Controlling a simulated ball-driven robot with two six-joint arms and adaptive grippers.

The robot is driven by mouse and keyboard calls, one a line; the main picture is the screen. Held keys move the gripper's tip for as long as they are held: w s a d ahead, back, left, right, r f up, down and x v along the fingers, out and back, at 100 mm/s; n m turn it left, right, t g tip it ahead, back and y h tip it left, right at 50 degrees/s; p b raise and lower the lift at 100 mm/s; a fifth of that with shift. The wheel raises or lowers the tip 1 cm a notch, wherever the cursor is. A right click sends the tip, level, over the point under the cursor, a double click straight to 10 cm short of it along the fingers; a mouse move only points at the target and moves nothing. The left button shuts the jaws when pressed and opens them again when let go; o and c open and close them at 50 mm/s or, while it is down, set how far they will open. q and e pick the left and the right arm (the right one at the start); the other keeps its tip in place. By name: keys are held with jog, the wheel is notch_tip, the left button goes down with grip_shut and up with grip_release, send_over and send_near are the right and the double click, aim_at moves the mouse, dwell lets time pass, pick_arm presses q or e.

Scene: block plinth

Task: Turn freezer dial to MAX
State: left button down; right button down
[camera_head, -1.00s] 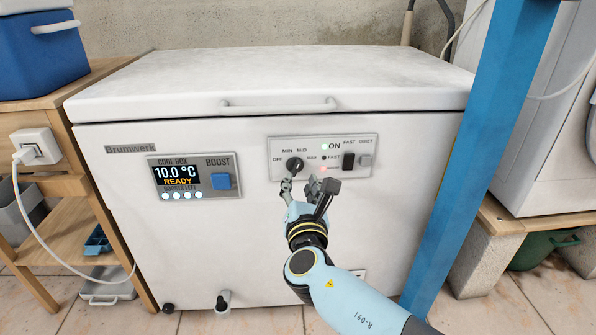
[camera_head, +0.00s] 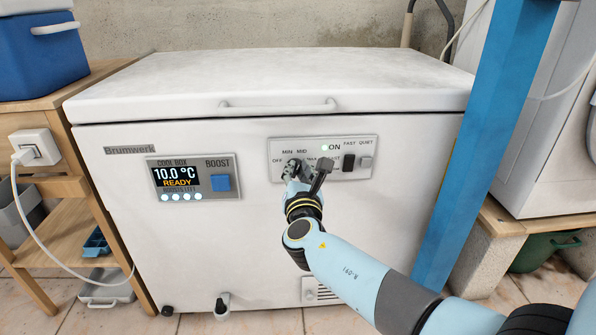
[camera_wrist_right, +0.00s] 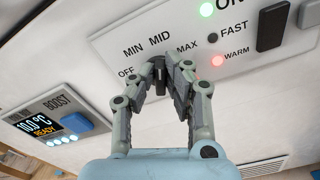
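The white chest freezer (camera_head: 265,235) has a control panel (camera_head: 340,172) on its front. The dial (camera_wrist_right: 159,66) is a small dark knob among the labels OFF, MIN, MID and MAX. My right gripper (camera_head: 307,166) is at the panel, with its fingers on either side of the dial. In the right wrist view, my right gripper (camera_wrist_right: 161,70) looks open around the knob, though I cannot tell whether a fingertip touches it. The fingers partly hide the dial, and its pointer cannot be read clearly. My left gripper is not in view.
A display (camera_head: 178,176) reads 10.0 °C READY, next to a blue BOOST button (camera_head: 221,182). A black switch (camera_head: 349,162) and a grey button (camera_head: 366,161) sit right of the dial. The red WARM lamp (camera_wrist_right: 217,61) is lit. A blue post (camera_head: 480,150) stands at right.

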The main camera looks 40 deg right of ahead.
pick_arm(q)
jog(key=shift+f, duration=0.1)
pick_arm(e)
jog(key=shift+f+m, duration=0.1)
jog(key=shift+m, duration=0.2)
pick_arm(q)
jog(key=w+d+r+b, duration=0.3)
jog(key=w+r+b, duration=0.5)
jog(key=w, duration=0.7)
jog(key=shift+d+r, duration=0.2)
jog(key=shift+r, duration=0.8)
pick_arm(e)
jog(key=shift+s+d+f+m, duration=0.1)
jog(key=shift+d+f+m, duration=0.05)
jog(key=shift+m, duration=2)
jog(key=shift+s+d+f+m, duration=0.1)
jog(key=shift+m, duration=2.05)
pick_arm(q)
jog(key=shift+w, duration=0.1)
pick_arm(e)
jog(key=c, duration=1.4)
grip_release()
jog(key=shift+o, duration=0.2)
